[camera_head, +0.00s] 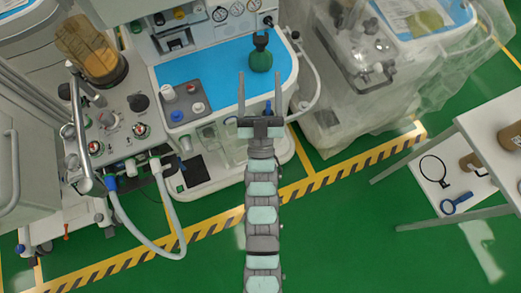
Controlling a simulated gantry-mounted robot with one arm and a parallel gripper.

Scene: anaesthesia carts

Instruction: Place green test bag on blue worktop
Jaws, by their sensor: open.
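The bag is not between closed fingers. I cannot tell the height gap between the fingers and the worktop.
A grey tray with knobs (186,103) lies on the worktop's left part. A curved rail (316,85) edges the cart at right. A plastic-covered cart (365,60) stands at upper right. A white shelf table (490,135) is at right. Green floor lies between.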

